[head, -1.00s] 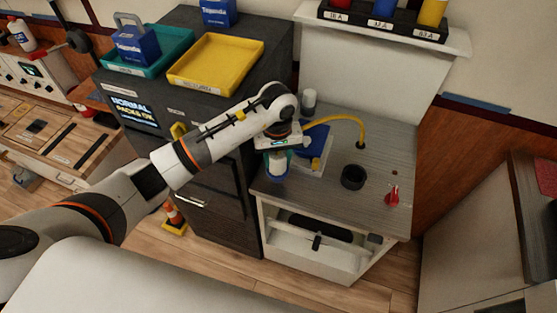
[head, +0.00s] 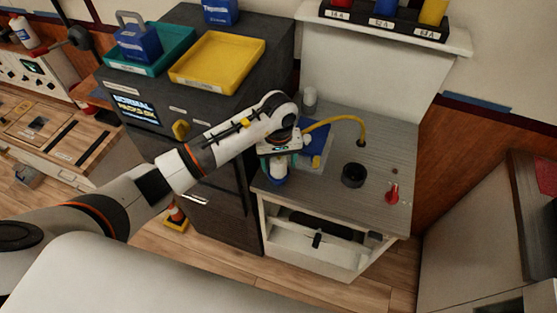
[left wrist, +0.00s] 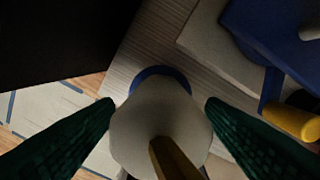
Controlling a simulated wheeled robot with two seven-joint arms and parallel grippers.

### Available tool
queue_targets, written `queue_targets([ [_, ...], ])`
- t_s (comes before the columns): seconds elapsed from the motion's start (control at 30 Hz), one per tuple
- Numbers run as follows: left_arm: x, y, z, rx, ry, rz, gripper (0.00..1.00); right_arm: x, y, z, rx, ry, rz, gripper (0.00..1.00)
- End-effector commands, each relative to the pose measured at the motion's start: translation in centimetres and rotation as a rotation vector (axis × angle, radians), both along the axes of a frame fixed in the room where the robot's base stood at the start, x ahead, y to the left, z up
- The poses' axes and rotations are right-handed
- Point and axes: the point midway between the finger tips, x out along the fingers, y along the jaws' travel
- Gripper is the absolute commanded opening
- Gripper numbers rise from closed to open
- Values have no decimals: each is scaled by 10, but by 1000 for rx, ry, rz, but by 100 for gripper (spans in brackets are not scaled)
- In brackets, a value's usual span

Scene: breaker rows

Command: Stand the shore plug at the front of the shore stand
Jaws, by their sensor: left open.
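The shore plug (head: 278,172), a pale body with a blue lower rim, stands at the front left of the grey top of the shore stand (head: 330,205). My left gripper (head: 279,160) is above and around it. In the left wrist view the plug (left wrist: 158,118) is between my green fingers (left wrist: 160,112), which are apart. A tan strip rises from its top. Any contact with the fingers is unclear. The plug's underside is hidden. My right gripper is not in view.
A blue unit (head: 318,142) on a pale plate stands close behind the plug, with a yellow cable (head: 350,119) behind it. A black ring (head: 353,175) and a red switch (head: 392,194) are further right. The dark cabinet (head: 225,165) rises to the left.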

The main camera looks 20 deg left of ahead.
Motion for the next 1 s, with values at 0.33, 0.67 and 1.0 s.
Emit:
queue_targets([
  [0.33, 2, 0, 44, 0, -9, -2, 65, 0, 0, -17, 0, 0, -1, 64],
  [0.67, 1, 0, 107, 1, -4, -1, 65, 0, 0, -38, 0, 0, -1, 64],
  [1.0, 0, 0, 123, 1, 0, 0, 65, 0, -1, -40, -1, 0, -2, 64],
])
